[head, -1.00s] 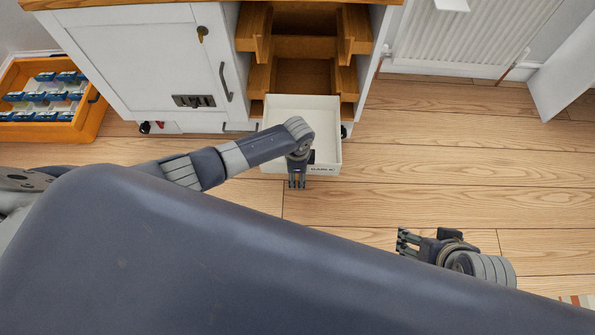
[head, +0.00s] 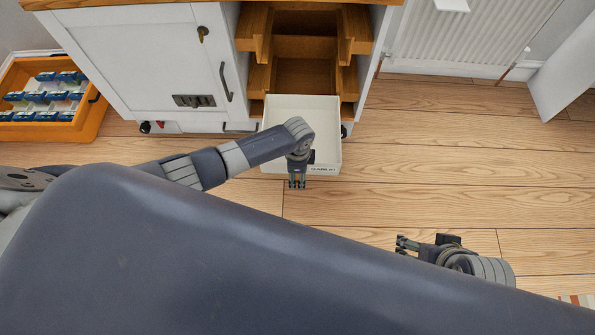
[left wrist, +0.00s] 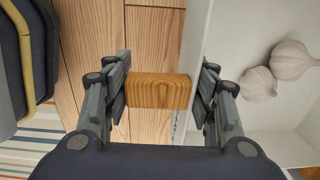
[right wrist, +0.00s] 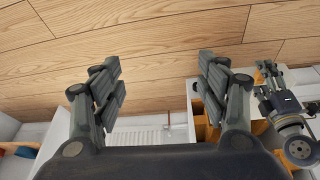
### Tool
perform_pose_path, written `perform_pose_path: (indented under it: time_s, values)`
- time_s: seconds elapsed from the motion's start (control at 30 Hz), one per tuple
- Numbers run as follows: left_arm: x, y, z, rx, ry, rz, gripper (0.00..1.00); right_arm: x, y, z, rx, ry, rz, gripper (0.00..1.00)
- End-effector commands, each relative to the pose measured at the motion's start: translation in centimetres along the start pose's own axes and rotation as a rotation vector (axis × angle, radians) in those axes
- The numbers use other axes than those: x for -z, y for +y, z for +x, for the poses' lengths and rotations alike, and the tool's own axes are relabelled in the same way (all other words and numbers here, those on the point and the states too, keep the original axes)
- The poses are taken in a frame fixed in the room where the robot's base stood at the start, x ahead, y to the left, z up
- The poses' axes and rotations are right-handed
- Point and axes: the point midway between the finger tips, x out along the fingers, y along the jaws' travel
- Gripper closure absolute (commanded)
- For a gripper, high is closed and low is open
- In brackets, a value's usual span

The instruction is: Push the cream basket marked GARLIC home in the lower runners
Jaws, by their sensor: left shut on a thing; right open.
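The cream basket (head: 331,135) juts out at the front of the lower wooden runners (head: 345,85). A dark-lettered label shows on its front face. The left wrist view shows its pale wall (left wrist: 194,45) and garlic bulbs (left wrist: 290,60) inside. My left gripper (head: 297,186) is at the basket's front. In the left wrist view its fingers (left wrist: 163,92) are shut on the basket's wooden handle (left wrist: 160,91) and front wall, one finger inside the basket and one outside. My right gripper (head: 401,244) is open and empty above the floor, well right of the basket; it also shows in the right wrist view (right wrist: 155,80).
An upper pair of runners (head: 352,35) sits above in the cabinet, empty. A white cabinet door (head: 150,65) is on the left. An orange tray (head: 85,122) of small packets stands far left. A radiator (head: 475,35) is back right. The floor right of the basket is clear.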

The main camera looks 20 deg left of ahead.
Motion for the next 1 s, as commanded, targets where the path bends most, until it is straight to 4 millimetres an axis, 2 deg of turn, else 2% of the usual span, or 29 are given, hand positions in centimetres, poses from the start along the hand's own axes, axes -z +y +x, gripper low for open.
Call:
perform_pose_path:
  time_s: [0.47,1.0]
  values:
    - [0.1,-0.1,-0.1,0.001,0.001,0.000,0.84,-1.1,0.2,-0.4,-0.004,-0.055,-0.001,0.32]
    - [0.1,-0.1,-0.1,0.002,0.001,0.000,0.84,-1.3,0.3,-0.5,-0.007,-0.058,-0.003,0.32]
